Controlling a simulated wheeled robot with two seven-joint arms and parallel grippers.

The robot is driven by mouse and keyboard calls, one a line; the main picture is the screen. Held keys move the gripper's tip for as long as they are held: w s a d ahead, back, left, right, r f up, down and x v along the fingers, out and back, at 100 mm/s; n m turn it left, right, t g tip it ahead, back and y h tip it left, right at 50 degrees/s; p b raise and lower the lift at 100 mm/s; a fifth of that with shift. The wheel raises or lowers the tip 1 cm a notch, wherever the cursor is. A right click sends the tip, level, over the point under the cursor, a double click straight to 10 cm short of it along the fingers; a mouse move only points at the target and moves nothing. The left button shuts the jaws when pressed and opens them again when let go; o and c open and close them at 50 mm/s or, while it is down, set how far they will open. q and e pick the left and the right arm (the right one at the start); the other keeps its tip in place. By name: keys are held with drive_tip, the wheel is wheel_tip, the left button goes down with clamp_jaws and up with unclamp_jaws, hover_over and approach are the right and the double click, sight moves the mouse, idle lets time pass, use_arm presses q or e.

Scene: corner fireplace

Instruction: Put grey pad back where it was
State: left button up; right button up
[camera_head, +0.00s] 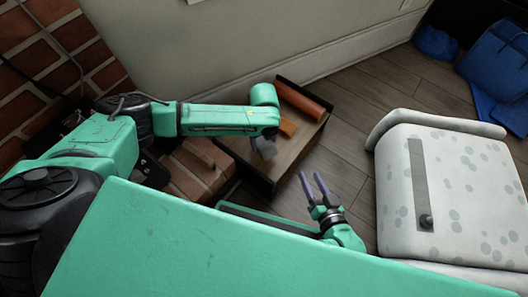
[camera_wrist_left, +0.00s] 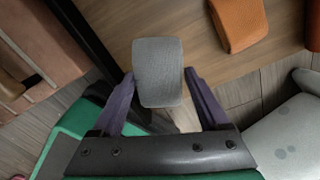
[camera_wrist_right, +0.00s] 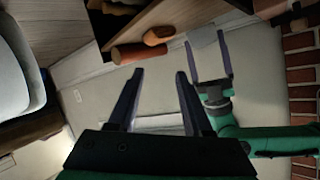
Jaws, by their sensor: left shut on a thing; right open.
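The grey pad (camera_head: 266,149) is a small, flat, rounded block with a woven look. My left gripper (camera_wrist_left: 158,92) is shut on the grey pad (camera_wrist_left: 158,62), which sticks out beyond the purple fingertips. In the head view the pad is over the left part of a dark-rimmed wooden box (camera_head: 318,133). The pad also shows in the right wrist view (camera_wrist_right: 204,38), held by the left gripper. An orange pad (camera_wrist_left: 239,22) lies on the wooden floor of the box. My right gripper (camera_head: 311,184) is open and empty, right of the box's near corner.
A reddish-brown roll (camera_head: 300,101) lies along the far side of the box. A brick hearth (camera_head: 190,171) is left of the box. A white spotted seat (camera_head: 462,190) stands at the right. Blue bags (camera_head: 495,62) lie at the far right. Bare floor shows between box and seat.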

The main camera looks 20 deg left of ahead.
sight(264, 148)
use_arm(q)
drive_tip(key=shift+f, duration=0.75)
drive_tip(key=shift+f+b, duration=0.65)
drive_tip(key=shift+f, duration=0.1)
wheel_tip(264, 148, down, 2)
drive_tip(key=shift+f+b, duration=0.1)
drive_tip(key=shift+b, duration=0.35)
drive_tip(key=o, duration=1.1)
use_arm(e)
drive_tip(key=w+r+t, duration=0.4)
drive_tip(key=w+r, duration=0.3)
drive_tip(key=shift+w+d+r+y, duration=0.2)
drive_tip(key=shift+w+d+y, duration=0.05)
drive_tip(key=shift+w+y, duration=0.05)
